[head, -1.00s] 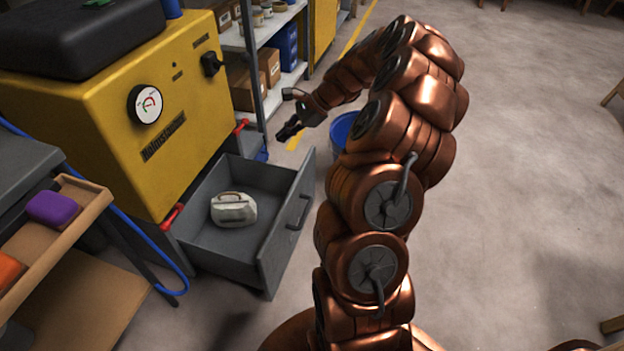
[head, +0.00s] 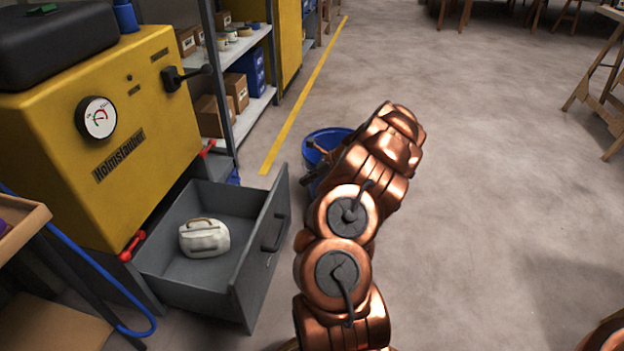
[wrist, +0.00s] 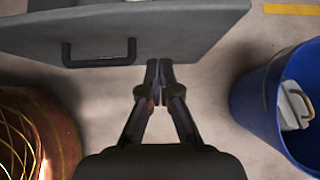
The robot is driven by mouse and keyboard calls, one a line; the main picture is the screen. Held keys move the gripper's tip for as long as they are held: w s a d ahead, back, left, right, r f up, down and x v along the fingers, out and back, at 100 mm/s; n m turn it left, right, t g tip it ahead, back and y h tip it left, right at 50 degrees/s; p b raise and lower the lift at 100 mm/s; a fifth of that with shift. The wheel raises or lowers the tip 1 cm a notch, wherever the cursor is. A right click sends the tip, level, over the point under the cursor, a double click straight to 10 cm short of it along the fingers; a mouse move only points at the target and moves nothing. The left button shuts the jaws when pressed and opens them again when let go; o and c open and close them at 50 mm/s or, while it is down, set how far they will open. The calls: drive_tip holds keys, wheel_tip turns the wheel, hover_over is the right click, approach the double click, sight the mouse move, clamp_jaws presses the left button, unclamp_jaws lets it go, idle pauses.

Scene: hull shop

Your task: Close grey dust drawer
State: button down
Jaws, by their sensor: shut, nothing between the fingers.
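The grey dust drawer (head: 190,283) stands pulled out from the base of the yellow machine in the head view. A pale, bag-like object with a handle (head: 204,238) lies inside it. The drawer's front panel (wrist: 185,30) and its dark bar handle (wrist: 100,58) show at the top of the wrist view. My gripper (wrist: 159,65) is shut and empty, with its fingertips just right of the handle and close to the panel's lower edge in that view. I cannot tell whether they touch it.
A blue bin (head: 326,140) stands beyond my arm; in the wrist view a blue bin (wrist: 262,105) at right holds a pale object. The yellow machine (head: 110,150) and shelving (head: 248,50) stand left. Open floor (head: 480,200) lies to the right.

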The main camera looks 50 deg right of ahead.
sight(278, 188)
drive_tip(key=w+a+f+b, duration=0.1)
drive_tip(key=w, duration=0.1)
drive_tip(key=w+a+f+b, duration=0.2)
drive_tip(key=w, duration=0.1)
drive_tip(key=shift+w+a+f, duration=0.2)
drive_tip(key=shift+w, duration=0.1)
drive_tip(key=shift+w+a+r, duration=0.1)
drive_tip(key=shift+w+a, duration=0.1)
drive_tip(key=shift+w, duration=0.15)
